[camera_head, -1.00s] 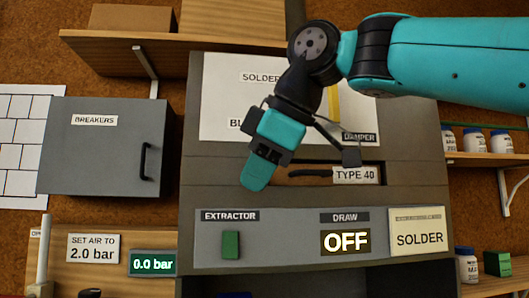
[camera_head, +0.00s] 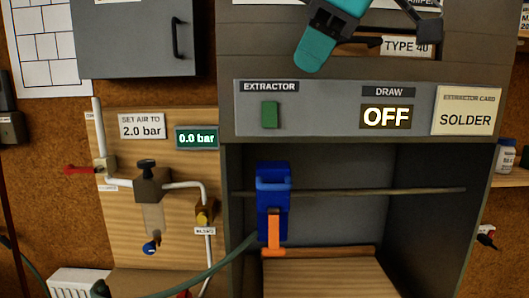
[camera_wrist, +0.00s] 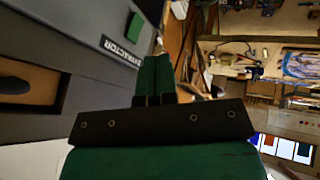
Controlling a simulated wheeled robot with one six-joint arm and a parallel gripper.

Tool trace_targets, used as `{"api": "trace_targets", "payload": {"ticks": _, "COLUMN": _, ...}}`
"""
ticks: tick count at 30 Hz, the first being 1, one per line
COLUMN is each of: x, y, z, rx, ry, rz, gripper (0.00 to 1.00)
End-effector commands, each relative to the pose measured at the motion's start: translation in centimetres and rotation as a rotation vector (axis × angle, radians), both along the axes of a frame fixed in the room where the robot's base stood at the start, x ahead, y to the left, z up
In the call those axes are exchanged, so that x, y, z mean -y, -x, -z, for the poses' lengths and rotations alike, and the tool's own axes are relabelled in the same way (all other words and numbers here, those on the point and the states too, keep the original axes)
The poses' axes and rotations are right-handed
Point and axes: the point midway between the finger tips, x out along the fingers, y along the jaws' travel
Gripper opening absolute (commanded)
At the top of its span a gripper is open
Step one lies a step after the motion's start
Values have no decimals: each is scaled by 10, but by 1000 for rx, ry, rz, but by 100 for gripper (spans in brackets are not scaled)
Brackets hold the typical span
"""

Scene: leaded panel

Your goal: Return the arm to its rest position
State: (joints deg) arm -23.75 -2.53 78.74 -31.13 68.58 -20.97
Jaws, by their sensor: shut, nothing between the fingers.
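My gripper (camera_head: 312,62) shows at the top of the head view, teal, fingers together and empty, pointing down and left. It hangs in front of the grey hood, above the panel with the green extractor switch (camera_head: 270,114). Its shut fingers (camera_wrist: 153,75) also show in the wrist view, with the switch (camera_wrist: 134,27) up and left of them. The draw display (camera_head: 386,117) reads OFF. Most of my arm is outside the head view.
Below the panel is an open bay with a blue tool (camera_head: 273,185) hanging at a rod (camera_head: 380,192). A hose (camera_head: 215,268) crosses the lower front.

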Motion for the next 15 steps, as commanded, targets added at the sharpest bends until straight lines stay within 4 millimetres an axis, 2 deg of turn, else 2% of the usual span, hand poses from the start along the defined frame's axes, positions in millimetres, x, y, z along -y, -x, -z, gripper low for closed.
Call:
{"api": "trace_targets", "payload": {"ticks": 1, "x": 6, "y": 5, "z": 34, "rx": -58, "ry": -7, "rz": 35, "gripper": 0}}
{"api": "trace_targets", "payload": {"ticks": 5, "x": 21, "y": 26, "z": 118, "rx": -223, "ry": -43, "rz": 158, "gripper": 0}}
{"api": "trace_targets", "payload": {"ticks": 9, "x": 42, "y": 65, "z": 210, "rx": -400, "ry": -75, "rz": 308, "gripper": 0}}
{"api": "trace_targets", "payload": {"ticks": 12, "x": 57, "y": 98, "z": 266, "rx": -507, "ry": -92, "rz": 413, "gripper": 0}}
{"api": "trace_targets", "payload": {"ticks": 15, "x": 69, "y": 128, "z": 308, "rx": -591, "ry": -102, "rz": 501, "gripper": 0}}
